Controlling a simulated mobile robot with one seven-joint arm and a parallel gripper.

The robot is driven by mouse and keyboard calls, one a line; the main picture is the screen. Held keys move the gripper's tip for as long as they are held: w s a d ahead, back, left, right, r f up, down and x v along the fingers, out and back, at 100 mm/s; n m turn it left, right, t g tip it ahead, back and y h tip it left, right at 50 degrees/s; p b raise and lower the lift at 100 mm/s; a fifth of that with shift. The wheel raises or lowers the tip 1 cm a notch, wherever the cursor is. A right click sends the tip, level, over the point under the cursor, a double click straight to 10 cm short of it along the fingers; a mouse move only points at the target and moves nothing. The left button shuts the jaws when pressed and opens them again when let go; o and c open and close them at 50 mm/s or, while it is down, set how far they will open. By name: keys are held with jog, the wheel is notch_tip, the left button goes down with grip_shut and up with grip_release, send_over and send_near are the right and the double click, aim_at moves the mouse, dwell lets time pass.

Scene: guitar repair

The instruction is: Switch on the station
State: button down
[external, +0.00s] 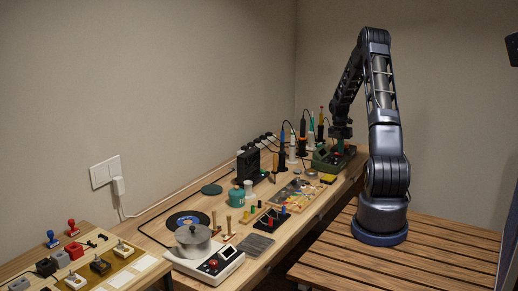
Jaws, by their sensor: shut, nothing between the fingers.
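A dark green station (323,160) with a small screen on its front stands at the far end of the wooden bench. Small reddish parts show near its right side, too small to make out which is a switch. My gripper (341,147) points down right at the station's right part, shut and empty. The fingertips are small and dark against the station, so I cannot tell whether they touch it. Whether the station is on cannot be seen.
Soldering irons in holders (302,143) stand just left of the station. A yellow sponge (328,178) lies in front of it.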

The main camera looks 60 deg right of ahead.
aim_at(334, 155)
jog(key=shift+w+f, duration=0.1)
dwell(0.3)
jog(key=shift+w, duration=0.65)
notch_tip(334, 155, up, 14)
jog(key=w, duration=0.2)
dwell(0.4)
dwell(0.5)
